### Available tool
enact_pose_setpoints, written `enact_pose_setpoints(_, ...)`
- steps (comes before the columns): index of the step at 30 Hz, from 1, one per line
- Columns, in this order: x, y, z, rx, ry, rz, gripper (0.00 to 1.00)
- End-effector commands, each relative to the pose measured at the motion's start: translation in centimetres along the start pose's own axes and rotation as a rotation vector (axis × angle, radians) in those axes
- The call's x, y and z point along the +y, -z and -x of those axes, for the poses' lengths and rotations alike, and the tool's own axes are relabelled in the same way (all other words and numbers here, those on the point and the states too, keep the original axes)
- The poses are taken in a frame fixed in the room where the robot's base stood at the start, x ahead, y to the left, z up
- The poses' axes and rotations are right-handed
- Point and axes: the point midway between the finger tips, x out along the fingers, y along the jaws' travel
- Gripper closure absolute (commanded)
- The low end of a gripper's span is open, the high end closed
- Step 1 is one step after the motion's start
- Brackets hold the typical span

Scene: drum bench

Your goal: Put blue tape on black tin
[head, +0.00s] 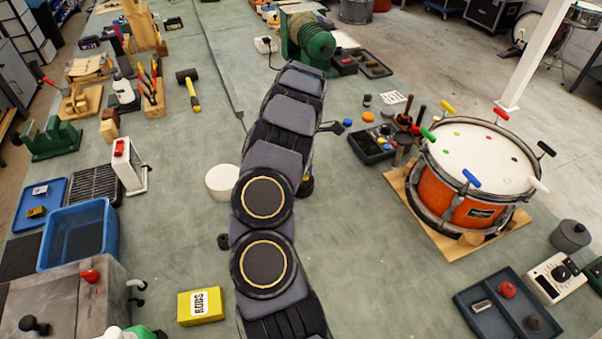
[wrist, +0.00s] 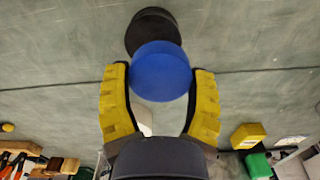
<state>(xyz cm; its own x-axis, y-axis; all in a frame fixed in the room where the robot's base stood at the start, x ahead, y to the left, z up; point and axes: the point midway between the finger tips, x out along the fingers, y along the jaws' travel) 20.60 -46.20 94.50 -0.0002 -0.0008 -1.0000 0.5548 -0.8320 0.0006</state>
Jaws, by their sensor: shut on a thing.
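In the wrist view, my gripper (wrist: 162,72) has its two yellow fingers on either side of the round blue tape (wrist: 160,76) and is shut on it. The black tin (wrist: 142,26), a dark round shape, shows just beyond the tape. The tape overlaps the tin's near part in the picture; I cannot tell whether they touch.
A white round container (head: 221,182) stands just left of my arm. A yellow box (head: 201,306) lies nearer. An orange drum (head: 470,205) on a wooden board and a dark parts tray (head: 371,146) stand to the right. The green bench between arm and drum is mostly clear.

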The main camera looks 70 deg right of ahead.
Motion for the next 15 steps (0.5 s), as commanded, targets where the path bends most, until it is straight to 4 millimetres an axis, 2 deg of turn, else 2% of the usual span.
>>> enact_pose_setpoints(8,0.9,-0.1,-1.2,-0.001,0.002,0.002,0.74)
enact_pose_setpoints(12,0.9,-0.1,-3.4,0.000,0.002,0.002,0.74)
enact_pose_setpoints(15,0.8,-0.1,-4.2,0.000,0.003,0.002,0.74)
